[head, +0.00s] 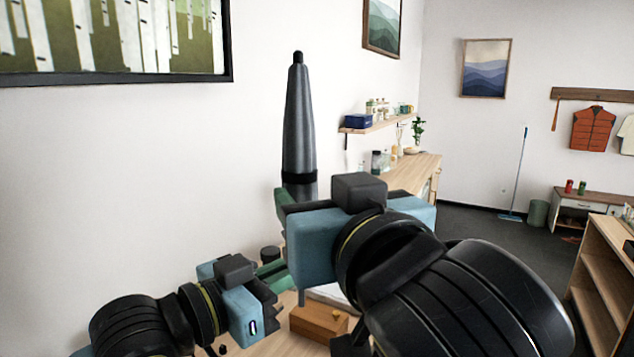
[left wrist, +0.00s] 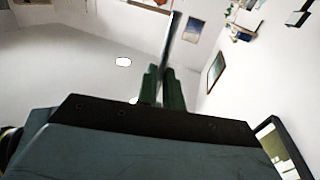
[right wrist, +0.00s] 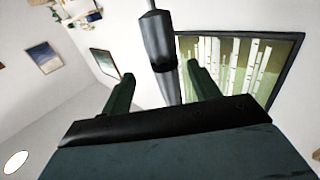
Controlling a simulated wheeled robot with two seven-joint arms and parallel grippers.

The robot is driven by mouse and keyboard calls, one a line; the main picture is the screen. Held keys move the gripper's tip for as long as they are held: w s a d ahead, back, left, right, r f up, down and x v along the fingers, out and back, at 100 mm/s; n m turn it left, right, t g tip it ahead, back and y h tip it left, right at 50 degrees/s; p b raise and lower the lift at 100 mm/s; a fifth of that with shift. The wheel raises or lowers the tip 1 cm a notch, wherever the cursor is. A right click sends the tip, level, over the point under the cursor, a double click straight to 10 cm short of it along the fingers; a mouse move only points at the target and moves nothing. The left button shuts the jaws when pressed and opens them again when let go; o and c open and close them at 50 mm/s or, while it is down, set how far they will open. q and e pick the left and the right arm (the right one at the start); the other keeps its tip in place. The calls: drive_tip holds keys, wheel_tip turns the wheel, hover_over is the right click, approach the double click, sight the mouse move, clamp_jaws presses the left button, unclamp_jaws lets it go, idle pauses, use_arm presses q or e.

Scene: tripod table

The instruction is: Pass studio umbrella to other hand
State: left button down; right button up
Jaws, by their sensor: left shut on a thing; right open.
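The studio umbrella (head: 298,120) is folded, dark grey and upright, with a black tip at the top and a black band lower down. My left gripper (head: 270,270) is shut on it low down; its lower part is mostly hidden in the head view. The left wrist view shows the green fingers close together (left wrist: 163,78) with the umbrella (left wrist: 172,40) rising between them. My right gripper (head: 284,205) is higher up, beside the umbrella below the band. In the right wrist view its fingers (right wrist: 160,70) are open, with the umbrella (right wrist: 157,40) in the gap between them.
Below my grippers is a wooden table with a small wooden box (head: 318,318) on it. A framed picture (head: 115,40) hangs on the left wall. A wall shelf (head: 375,125) and sideboard (head: 420,168) stand behind. An open shelf unit (head: 600,280) is at right.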

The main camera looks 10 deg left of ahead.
sight(299, 176)
drive_tip(key=x, duration=0.8)
drive_tip(key=shift+w+a, duration=0.15)
drive_tip(key=shift+w, duration=0.2)
drive_tip(key=shift+c, duration=0.3)
drive_tip(key=c, duration=1)
use_arm(q)
drive_tip(key=c, duration=1.5)
unclamp_jaws()
use_arm(e)
drive_tip(key=shift+c, duration=0.7)
use_arm(q)
drive_tip(key=shift+o, duration=0.2)
